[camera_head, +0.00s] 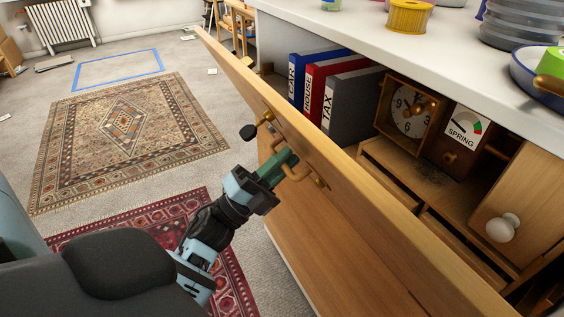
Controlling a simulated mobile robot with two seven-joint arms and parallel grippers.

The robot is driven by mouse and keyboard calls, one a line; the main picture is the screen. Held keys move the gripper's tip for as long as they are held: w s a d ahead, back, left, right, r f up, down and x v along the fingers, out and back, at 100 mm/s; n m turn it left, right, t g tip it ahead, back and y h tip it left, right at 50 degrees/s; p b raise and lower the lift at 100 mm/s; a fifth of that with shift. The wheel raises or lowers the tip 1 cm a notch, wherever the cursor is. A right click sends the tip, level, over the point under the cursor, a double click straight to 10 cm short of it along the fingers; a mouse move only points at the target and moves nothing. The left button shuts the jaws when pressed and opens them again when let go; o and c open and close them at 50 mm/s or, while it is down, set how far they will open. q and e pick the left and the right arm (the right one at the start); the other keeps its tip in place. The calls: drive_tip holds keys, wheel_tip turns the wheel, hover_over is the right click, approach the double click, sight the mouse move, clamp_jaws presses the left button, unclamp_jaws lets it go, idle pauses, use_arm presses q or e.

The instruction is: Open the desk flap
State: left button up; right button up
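The desk flap (375,215) is a long wooden board, tilted partly open, with its top edge standing away from the desk front. A brass handle (301,174) is on its outer face. My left gripper (284,164) reaches up from below, and its green fingers are closed around the handle's bar. The fingers hide part of the handle. A dark knob on a brass stem (248,131) sticks out of the flap just left of the gripper. My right gripper is not in view.
Behind the flap are blue (310,72), red (333,78) and grey (352,103) binders, a clock (411,110), a SPRING dial (465,128) and a white-knobbed drawer (512,208). The white desktop (340,27) holds a yellow tin (409,16) and grey plates (521,25). Rugs (130,130) cover the floor.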

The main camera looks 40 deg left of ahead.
use_arm(q)
drive_tip(key=b+v, duration=0.1)
drive_tip(key=v, duration=0.6)
drive_tip(key=shift+s+a+f, duration=0.15)
drive_tip(key=shift+s+f, duration=0.1)
drive_tip(key=shift+s, duration=0.05)
drive_tip(key=shift+c, duration=0.5)
